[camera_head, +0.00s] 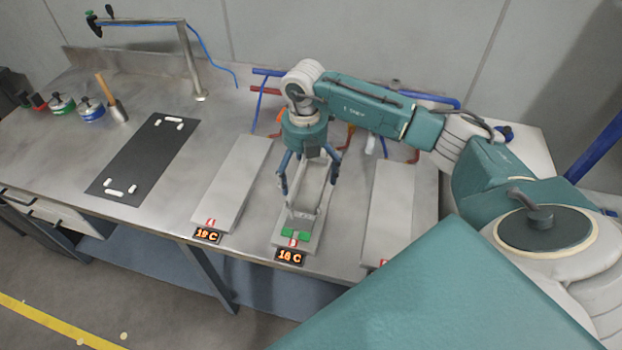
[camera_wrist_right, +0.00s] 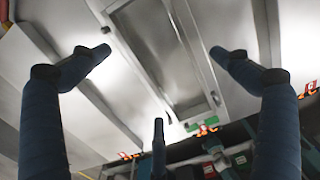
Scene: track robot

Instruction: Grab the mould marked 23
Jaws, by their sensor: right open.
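A long, shallow metal mould (camera_head: 304,211) lies on the middle grey plate (camera_head: 281,240), behind green blocks (camera_head: 296,235) at the plate's front end. I cannot read a 23 on it. My right gripper (camera_head: 307,183) points down over the mould, open, with fingers on either side of it. In the right wrist view the mould (camera_wrist_right: 168,45) appears as an empty rectangular tray between the spread fingertips (camera_wrist_right: 160,52). I see no finger clearly touching it. The gripper hides part of the mould in the head view. My left gripper is not in view.
Similar bare plates lie to the left (camera_head: 235,180) and right (camera_head: 389,208). Small orange displays (camera_head: 207,236) sit at the bench's front edge. A black mat (camera_head: 143,163), brush (camera_head: 112,100) and tins stand further left. Coloured pipes run behind the plates.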

